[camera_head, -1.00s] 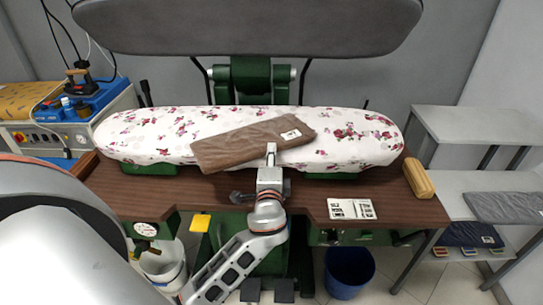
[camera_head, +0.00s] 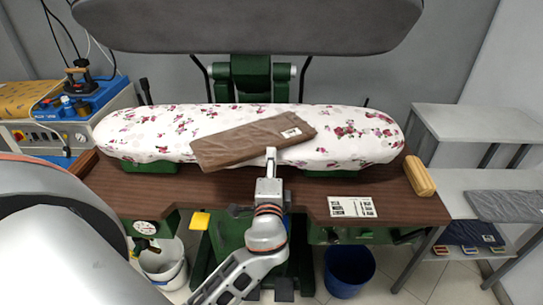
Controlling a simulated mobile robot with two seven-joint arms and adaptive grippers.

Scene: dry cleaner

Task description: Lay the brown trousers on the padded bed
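The brown trousers (camera_head: 252,141) are folded into a flat strip with a small white label near the right end. They lie slanted across the front middle of the padded bed (camera_head: 352,137), which has a white cover with red flowers. The left end of the trousers reaches over the bed's front edge. My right gripper is not in view.
The grey upper press plate (camera_head: 250,24) hangs over the back of the bed. The wooden table (camera_head: 310,190) holds a printed card (camera_head: 351,207) and a wooden-looking block (camera_head: 419,176). Shelves with folded garments (camera_head: 503,206) stand right; an iron (camera_head: 81,80) sits left.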

